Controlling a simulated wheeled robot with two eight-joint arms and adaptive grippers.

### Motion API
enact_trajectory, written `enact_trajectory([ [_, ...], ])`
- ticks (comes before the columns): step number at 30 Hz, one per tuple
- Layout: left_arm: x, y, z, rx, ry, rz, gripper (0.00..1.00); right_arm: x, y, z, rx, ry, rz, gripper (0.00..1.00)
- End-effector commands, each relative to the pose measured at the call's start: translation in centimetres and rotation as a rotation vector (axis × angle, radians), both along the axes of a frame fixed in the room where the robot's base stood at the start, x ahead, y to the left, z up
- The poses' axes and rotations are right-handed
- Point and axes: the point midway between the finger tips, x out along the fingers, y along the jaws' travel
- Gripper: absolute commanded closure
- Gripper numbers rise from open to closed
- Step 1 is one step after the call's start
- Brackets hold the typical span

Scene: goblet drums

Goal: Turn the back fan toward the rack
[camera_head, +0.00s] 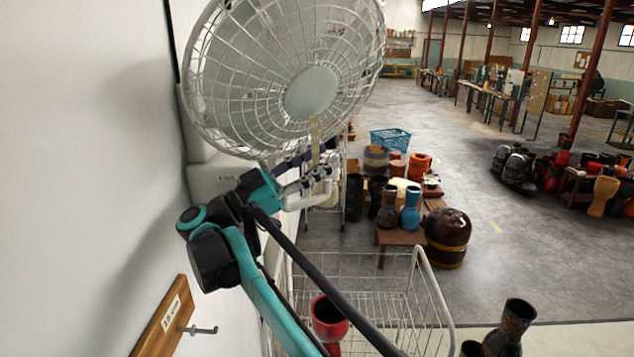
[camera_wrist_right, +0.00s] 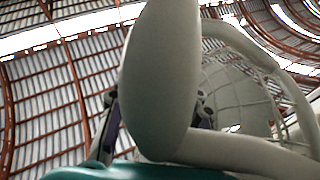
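The back fan (camera_head: 312,92) is a large white wire-cage fan at the wall, at the top left of the head view. Its caged face with a pale round hub is turned to the camera and a little rightward. A pale looped handle (camera_head: 318,198) sits below the cage. My right gripper (camera_head: 306,164) is at this handle. In the right wrist view, a thick pale bar (camera_wrist_right: 160,80) stands between the dark fingers, which look closed against it; the contact faces are hidden. A white wire rack (camera_head: 425,285) stands below, to the right. My left gripper is not in view.
A red goblet drum (camera_head: 328,320) stands in the wire rack, partly behind my arm. A wooden hook board (camera_head: 165,318) is on the left wall. A low table (camera_head: 398,237) with drums and a blue basket (camera_head: 390,140) are beyond. Open floor lies right of centre.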

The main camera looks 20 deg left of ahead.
Motion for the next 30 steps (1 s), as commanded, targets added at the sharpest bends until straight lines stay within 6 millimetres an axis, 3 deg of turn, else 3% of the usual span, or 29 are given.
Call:
enact_trajectory([
  [3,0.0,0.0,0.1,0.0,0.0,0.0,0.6,0.1,-0.1,2.0,-0.007,-0.006,0.003,0.64],
  [9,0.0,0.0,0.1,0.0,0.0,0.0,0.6,0.2,-0.1,2.8,-0.008,-0.008,0.005,0.64],
  [17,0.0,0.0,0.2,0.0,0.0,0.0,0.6,0.1,0.0,2.5,-0.004,-0.003,0.003,0.64],
  [30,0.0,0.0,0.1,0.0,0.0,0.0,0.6,-2.0,2.1,0.9,-0.001,0.001,0.003,0.64],
])
